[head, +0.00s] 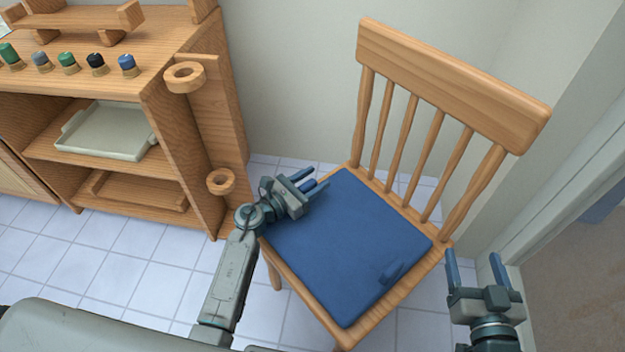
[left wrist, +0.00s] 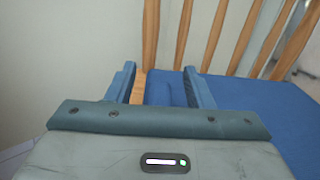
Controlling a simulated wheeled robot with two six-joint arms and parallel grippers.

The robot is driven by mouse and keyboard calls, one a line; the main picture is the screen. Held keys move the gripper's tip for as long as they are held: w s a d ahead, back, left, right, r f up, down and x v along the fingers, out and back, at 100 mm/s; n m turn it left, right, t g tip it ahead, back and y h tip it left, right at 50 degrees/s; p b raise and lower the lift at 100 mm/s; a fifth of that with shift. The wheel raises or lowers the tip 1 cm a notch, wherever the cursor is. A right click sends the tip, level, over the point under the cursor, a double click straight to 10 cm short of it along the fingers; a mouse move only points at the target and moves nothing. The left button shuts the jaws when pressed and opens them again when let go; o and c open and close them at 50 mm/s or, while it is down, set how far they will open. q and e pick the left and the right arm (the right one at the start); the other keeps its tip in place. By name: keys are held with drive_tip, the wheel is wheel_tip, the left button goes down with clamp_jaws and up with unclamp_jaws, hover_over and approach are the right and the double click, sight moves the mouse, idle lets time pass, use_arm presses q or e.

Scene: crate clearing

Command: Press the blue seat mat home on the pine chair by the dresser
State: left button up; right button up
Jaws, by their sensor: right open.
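The blue seat mat (head: 350,240) lies on the seat of the pine chair (head: 445,70), with bare wood (head: 405,285) showing along its right-hand side. A small raised blue tab (head: 393,273) is near the mat's lower right edge. My left gripper (head: 313,186) is over the mat's upper left part, fingers pointing toward the chair back. In the left wrist view its fingers (left wrist: 160,85) stand apart with blue mat between and beyond them; whether they touch it I cannot tell. My right gripper (head: 473,262) is open and empty, right of the seat.
The wooden dresser (head: 190,110) stands at the left, with rings on its side, several coloured knobs on top and a pale tray (head: 108,130) on a shelf. The chair back rises behind the mat, near the wall. A door frame (head: 575,170) is at the right. Tiled floor (head: 60,250) is clear at lower left.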

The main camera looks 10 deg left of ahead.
use_arm(q)
drive_tip(key=v, duration=1)
drive_tip(key=shift+s+a, duration=0.25)
drive_tip(key=shift+s, duration=0.05)
